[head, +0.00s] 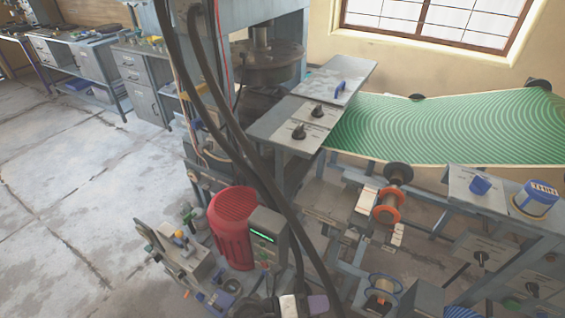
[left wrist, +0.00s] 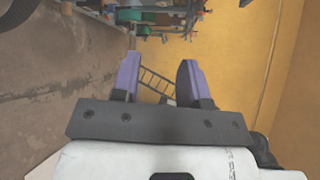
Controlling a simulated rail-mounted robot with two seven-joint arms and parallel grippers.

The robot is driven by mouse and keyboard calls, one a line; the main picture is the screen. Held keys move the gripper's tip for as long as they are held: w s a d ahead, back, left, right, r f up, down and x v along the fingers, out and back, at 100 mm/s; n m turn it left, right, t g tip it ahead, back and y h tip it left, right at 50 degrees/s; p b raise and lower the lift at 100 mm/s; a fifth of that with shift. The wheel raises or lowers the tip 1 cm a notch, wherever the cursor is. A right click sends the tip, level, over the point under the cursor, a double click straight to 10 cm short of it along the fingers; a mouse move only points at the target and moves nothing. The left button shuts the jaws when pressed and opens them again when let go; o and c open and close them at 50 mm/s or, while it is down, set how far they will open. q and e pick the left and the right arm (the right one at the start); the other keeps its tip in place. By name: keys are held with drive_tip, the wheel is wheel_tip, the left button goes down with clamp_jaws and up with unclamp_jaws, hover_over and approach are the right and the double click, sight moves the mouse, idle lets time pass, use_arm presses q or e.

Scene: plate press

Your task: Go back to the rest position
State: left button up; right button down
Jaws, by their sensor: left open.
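My left gripper (left wrist: 158,78) shows in the left wrist view with its two purple fingers spread apart and nothing between them. In the head view, a purple finger and a dark and white part of it show at the bottom edge, partly cut off. My right gripper is in neither view.
A green patterned sheet (head: 450,125) stretches right. Two thick dark hoses (head: 230,120) cross the middle. Workbenches (head: 95,65) line the left; the floor (head: 70,190) there is clear.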

use_arm(q)
drive_tip(key=w+a+r+n+t, duration=0.1)
drive_tip(key=a+r+n+t, duration=0.3)
drive_tip(key=r+n+t, duration=0.4)
drive_tip(key=a+n+t+y+p, duration=0.2)
drive_tip(key=a+n+t+y, duration=0.5)
drive_tip(key=a+n+y, duration=0.75)
drive_tip(key=s+a+f+n+g+y+p, duration=0.1)
drive_tip(key=s+a+f+n+g+y, duration=0.1)
drive_tip(key=s+a+f+n+g, duration=0.7)
drive_tip(key=s+a+f+n+g+p, duration=0.1)
drive_tip(key=s+g, duration=0.2)
drive_tip(key=s, duration=0.4)
drive_tip(key=s+a+f+n+g, duration=0.1)
drive_tip(key=s+n+g, duration=0.1)
drive_tip(key=s, duration=0.5)
wheel_tip(320, 180, up, 38)
drive_tip(key=p, duration=3.8)
wheel_tip(320, 180, down, 74)
drive_tip(key=b, duration=7.4)
drive_tip(key=shift+s+a+g+h, duration=0.2)
drive_tip(key=shift+s+g+h, duration=0.05)
drive_tip(key=shift+g+h, duration=0.1)
